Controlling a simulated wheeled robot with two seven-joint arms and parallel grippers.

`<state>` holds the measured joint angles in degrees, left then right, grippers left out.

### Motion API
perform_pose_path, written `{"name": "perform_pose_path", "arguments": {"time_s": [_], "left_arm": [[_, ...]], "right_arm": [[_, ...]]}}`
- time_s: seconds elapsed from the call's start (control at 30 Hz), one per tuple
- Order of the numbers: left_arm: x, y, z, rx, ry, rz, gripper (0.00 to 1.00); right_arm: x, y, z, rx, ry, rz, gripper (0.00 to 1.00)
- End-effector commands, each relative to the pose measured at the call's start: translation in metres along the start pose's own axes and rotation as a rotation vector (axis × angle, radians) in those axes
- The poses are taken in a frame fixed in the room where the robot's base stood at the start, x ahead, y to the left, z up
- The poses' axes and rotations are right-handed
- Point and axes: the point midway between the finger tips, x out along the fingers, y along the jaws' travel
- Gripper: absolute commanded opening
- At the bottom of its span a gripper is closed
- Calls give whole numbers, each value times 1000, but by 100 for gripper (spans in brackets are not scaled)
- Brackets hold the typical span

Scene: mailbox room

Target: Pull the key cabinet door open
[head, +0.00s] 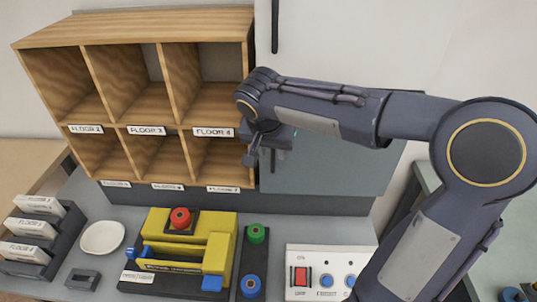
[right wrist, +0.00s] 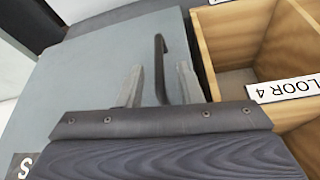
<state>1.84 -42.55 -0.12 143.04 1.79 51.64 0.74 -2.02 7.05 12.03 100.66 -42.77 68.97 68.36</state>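The key cabinet door (head: 335,172) is a flat grey-blue panel right of the wooden pigeonholes, partly hidden behind my right arm. It also fills the left of the right wrist view (right wrist: 95,70). Its dark bar handle (right wrist: 160,68) stands near the door edge beside the pigeonholes. My right gripper (head: 262,160) is at that edge in the head view. In the right wrist view its two grey fingers (right wrist: 160,84) are apart, one on each side of the handle, with gaps visible. Whether they touch it at depth is unclear. My left gripper is not in view.
The wooden pigeonholes (head: 164,90) with floor labels stand directly left of the door. Below are a yellow device with a red knob (head: 180,218), a white switch panel (head: 322,268), a white dish (head: 103,237) and a card rack (head: 38,240).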

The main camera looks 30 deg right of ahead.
Motion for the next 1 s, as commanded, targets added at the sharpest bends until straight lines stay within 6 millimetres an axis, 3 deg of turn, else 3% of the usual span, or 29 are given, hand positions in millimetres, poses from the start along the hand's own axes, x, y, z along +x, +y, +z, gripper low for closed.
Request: {"name": "perform_pose_path", "arguments": {"time_s": [0.1,0.3,0.63,0.87,1.0], "left_arm": [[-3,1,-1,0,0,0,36],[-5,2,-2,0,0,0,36],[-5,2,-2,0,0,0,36],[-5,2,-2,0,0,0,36],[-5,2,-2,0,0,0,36]], "right_arm": [[20,1,0,0,-4,4,32],[41,1,0,-1,-2,2,32],[46,0,0,0,-1,-1,32],[45,0,0,-1,-1,-1,2],[45,0,0,-1,-1,0,0]]}}
